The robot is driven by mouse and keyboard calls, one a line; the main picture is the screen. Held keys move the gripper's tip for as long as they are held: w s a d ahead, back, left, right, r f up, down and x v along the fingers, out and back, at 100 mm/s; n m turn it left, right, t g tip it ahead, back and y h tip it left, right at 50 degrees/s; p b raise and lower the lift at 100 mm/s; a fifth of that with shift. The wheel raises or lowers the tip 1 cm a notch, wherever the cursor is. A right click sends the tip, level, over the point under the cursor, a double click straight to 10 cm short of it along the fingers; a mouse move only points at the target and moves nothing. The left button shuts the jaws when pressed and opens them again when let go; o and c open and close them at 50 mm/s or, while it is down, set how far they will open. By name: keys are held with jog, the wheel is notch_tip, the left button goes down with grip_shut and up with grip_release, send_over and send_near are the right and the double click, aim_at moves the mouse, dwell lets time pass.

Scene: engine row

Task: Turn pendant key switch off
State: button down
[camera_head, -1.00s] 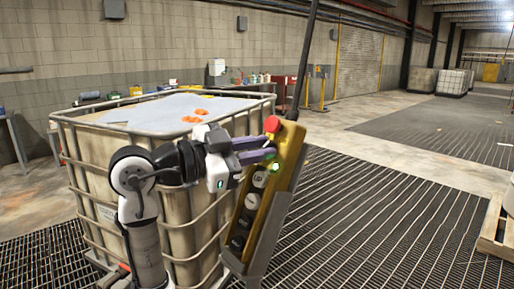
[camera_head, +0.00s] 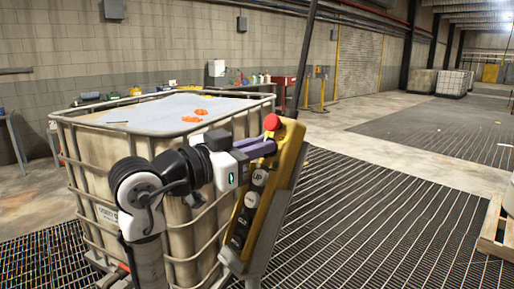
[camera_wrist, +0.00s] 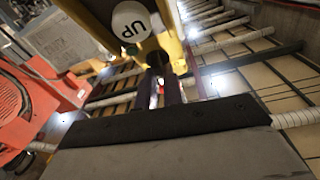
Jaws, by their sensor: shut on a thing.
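The yellow pendant (camera_head: 262,200) hangs tilted in front of the caged tank, with a red button (camera_head: 272,122) at its top and several round buttons down its face. The UP button (camera_head: 259,177) is white and also shows in the wrist view (camera_wrist: 132,22). My gripper (camera_head: 270,148) reaches in from the left, its purple fingers close together at the pendant's face between the red button and the UP button. It is shut on the key switch, which the fingers mostly hide. In the wrist view the fingers (camera_wrist: 163,88) meet at a dark round fitting on the pendant.
The caged white tank (camera_head: 165,112) stands close behind my arm, with orange pieces (camera_head: 193,116) on its top. A wooden pallet (camera_head: 496,230) is at the right edge. The grating floor (camera_head: 375,210) right of the pendant is clear.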

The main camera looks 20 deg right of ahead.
jog(key=n+t+p, duration=0.1)
jog(key=n, duration=0.2)
jog(key=n+t+y+p, duration=0.1)
jog(key=n+t, duration=0.1)
jog(key=n, duration=0.1)
jog(key=shift+s+r, duration=0.1)
jog(key=shift+r, duration=0.05)
jog(key=shift+n+t+y+p, duration=0.45)
jog(key=shift+n+p, duration=0.1)
jog(key=shift+n, duration=0.55)
jog(key=shift+n+t+y+p, duration=0.35)
jog(key=shift+n+y+p, duration=0.15)
jog(key=shift+n, duration=0.9)
jog(key=c, duration=1.5)
grip_release()
jog(key=b+v, duration=0.3)
jog(key=v, duration=1)
jog(key=shift+s+a, duration=0.3)
